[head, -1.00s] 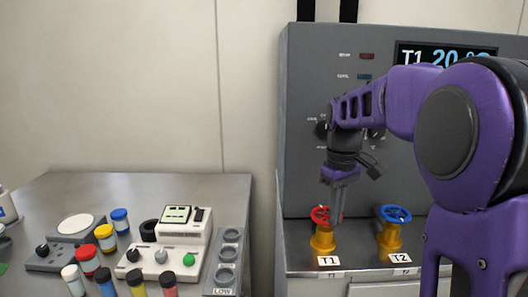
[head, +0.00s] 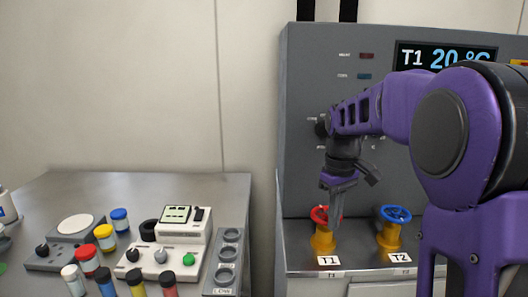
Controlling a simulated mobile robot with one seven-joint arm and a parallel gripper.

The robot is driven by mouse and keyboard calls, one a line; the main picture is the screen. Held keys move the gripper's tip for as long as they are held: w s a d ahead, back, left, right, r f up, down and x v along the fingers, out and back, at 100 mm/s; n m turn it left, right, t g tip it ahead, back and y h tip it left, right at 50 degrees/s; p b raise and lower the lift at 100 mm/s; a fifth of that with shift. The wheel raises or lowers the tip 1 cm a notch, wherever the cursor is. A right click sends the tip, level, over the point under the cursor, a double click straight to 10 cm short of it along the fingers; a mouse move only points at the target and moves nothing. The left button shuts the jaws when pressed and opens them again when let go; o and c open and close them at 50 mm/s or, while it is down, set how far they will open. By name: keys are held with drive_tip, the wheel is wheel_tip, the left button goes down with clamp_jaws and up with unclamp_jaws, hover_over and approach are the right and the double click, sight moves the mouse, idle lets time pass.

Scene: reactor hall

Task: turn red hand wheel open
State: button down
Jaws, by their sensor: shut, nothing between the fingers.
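The red hand wheel (head: 319,214) sits on a yellow valve body (head: 323,239) behind the T1 label, at the left of the grey panel's ledge. My gripper (head: 336,212) points down at the wheel, with its fingers shut and overlapping the wheel's right side in the head view. I cannot tell whether the fingers touch the wheel or reach between its spokes. The gripper hides part of the wheel's right side.
A blue hand wheel (head: 395,214) on a yellow valve stands to the right, behind the T2 label (head: 401,258). The panel display (head: 445,58) reads T1 20 °C. A table (head: 75,187) at left holds several coloured vials and instruments.

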drive_tip(key=shift+w+d+r, duration=0.1)
drive_tip(key=shift+d, duration=0.1)
drive_tip(key=shift+w+d+p, duration=0.15)
drive_tip(key=shift+d+p, duration=0.2)
drive_tip(key=shift+p, duration=0.3)
drive_tip(key=shift+w+d+p, duration=0.15)
drive_tip(key=shift+d+p, duration=0.35)
drive_tip(key=shift+p, duration=0.1)
drive_tip(key=shift+w+d+p, duration=0.7)
drive_tip(key=shift+w+p, duration=0.05)
drive_tip(key=shift+p, duration=0.5)
drive_tip(key=shift+d, duration=0.15)
drive_tip(key=r+p, duration=0.1)
drive_tip(key=r, duration=0.1)
drive_tip(key=r+p, duration=0.3)
drive_tip(key=p, duration=0.1)
drive_tip(key=shift+s+d+r, duration=0.25)
drive_tip(key=shift+r, duration=0.15)
